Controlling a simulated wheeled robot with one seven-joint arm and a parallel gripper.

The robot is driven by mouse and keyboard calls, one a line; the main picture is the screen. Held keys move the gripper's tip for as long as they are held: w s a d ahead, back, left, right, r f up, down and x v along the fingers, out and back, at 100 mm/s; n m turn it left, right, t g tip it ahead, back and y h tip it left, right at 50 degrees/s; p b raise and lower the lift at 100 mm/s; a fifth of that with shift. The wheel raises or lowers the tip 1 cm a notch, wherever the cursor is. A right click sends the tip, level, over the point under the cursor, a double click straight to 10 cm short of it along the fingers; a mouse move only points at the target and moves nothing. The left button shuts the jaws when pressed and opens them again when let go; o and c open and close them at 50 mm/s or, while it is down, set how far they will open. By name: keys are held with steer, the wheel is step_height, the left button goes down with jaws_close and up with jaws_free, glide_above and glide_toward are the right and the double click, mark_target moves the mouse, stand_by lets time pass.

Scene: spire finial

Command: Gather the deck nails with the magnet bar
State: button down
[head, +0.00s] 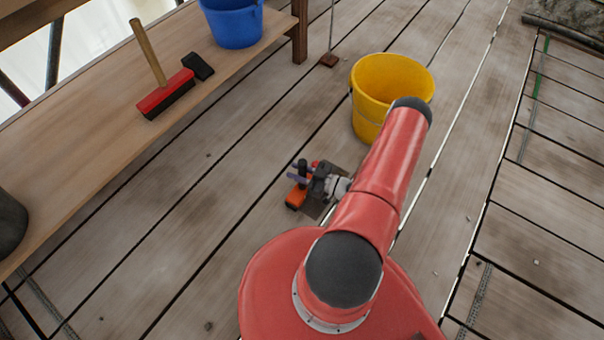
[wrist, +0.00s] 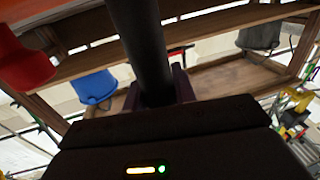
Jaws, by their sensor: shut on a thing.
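My gripper (head: 298,174) is low over the deck, left of the yellow bucket. Its purple fingers are shut on a black upright handle, which also shows in the wrist view (wrist: 143,45). I take this to be the magnet bar's handle. An orange block (head: 296,197) shows right below it in the head view, seemingly the bar's body. A dark flat patch (head: 312,208) lies beside the block; I cannot tell what it is. No deck nails can be made out clearly. Small specks on the planks are too small to tell. My arm hides part of the deck.
A yellow bucket (head: 366,119) stands on the deck close to my arm. The planks between bench and gripper are mostly clear.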

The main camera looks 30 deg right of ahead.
steer(key=shift+w+d+b, duration=0.25)
steer(key=shift+w+d, duration=0.2)
steer(key=shift+d, duration=0.45)
steer(key=shift+w+d+b, duration=0.3)
steer(key=shift+w+d, duration=0.1)
steer(key=shift+d, duration=0.55)
steer(key=shift+w+d+b, duration=0.25)
steer(key=shift+w+d, duration=0.2)
steer(key=shift+d, duration=0.45)
steer(key=shift+s+a+v, duration=0.5)
steer(key=shift+a+v, duration=0.2)
steer(key=shift+v, duration=3.85)
steer(key=shift+w+r+p, duration=0.15)
steer(key=shift+r+p, duration=1.25)
steer(key=shift+r, duration=1.55)
steer(key=shift+a, duration=0.1)
